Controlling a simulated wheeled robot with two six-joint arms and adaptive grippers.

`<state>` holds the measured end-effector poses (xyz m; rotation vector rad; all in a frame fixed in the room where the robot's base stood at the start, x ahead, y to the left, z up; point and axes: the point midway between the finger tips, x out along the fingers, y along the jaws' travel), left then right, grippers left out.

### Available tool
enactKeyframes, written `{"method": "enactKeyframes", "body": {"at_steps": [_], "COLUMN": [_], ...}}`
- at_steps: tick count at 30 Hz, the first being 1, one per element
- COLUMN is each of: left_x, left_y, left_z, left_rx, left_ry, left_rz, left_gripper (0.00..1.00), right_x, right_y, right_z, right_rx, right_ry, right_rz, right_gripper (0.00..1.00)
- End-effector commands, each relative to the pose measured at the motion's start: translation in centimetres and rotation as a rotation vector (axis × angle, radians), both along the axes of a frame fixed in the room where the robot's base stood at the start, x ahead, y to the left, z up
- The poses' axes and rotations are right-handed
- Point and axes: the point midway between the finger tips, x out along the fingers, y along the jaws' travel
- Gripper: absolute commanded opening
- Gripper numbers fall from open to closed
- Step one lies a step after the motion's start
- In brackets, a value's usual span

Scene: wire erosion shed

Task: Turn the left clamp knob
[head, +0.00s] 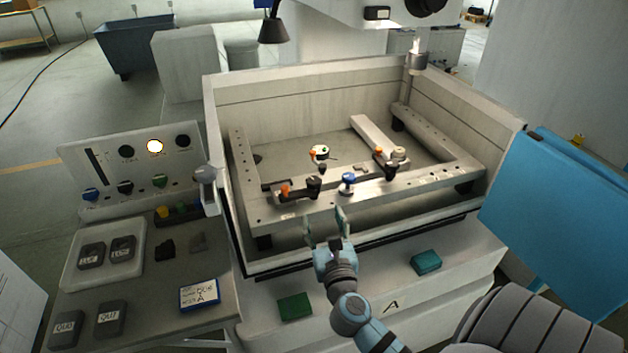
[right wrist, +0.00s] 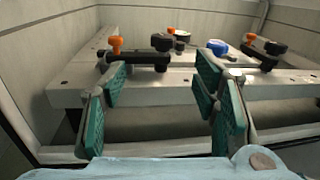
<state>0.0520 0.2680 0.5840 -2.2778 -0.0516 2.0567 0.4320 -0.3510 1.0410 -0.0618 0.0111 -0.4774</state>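The left clamp (head: 297,193) sits on the front bar of the metal frame, with an orange knob (head: 285,190) at its left end and a black knob (head: 314,183) at its right end. In the right wrist view the orange knob (right wrist: 116,44) and black knob (right wrist: 161,43) stand ahead and to the left of centre. My right gripper (head: 326,220) is open and empty in front of the bar, below the clamp in the picture. Its green finger pads (right wrist: 160,100) are spread wide, touching nothing that I can see. My left gripper is not in view.
A blue knob (head: 348,180) stands on the bar right of the left clamp. A second clamp (head: 387,163) is farther right and back. The tank's front wall (head: 390,236) runs below the bar. A control panel (head: 140,165) and trays stand at left.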

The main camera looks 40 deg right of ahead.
Motion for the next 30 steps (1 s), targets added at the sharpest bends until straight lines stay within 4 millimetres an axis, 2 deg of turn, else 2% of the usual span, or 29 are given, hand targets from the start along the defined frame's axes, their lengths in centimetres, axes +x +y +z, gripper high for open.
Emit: {"method": "enactKeyframes", "body": {"at_steps": [2,5,15,18,23,30], "left_x": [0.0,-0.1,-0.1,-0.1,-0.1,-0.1], "left_y": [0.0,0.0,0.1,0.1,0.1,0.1], "left_z": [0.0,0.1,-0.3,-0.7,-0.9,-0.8], "left_rx": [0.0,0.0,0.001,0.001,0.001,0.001], "left_ry": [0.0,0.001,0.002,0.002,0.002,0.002], "left_rz": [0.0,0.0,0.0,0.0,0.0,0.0], "left_gripper": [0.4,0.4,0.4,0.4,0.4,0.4], "right_x": [0.1,1.3,9.4,11.1,12.5,12.6], "right_y": [-0.5,-1.1,-5.4,-6.3,-7.1,-7.2], "right_z": [-0.1,-0.1,-0.2,-0.3,-0.2,-0.2], "right_rx": [0.058,0.064,0.057,0.057,0.058,0.057], "right_ry": [-0.025,-0.032,-0.028,-0.027,-0.027,-0.026], "right_rz": [-0.017,-0.015,-0.014,-0.015,-0.013,-0.013], "right_gripper": [0.55,0.55,0.55,0.55,0.55,0.55]}}
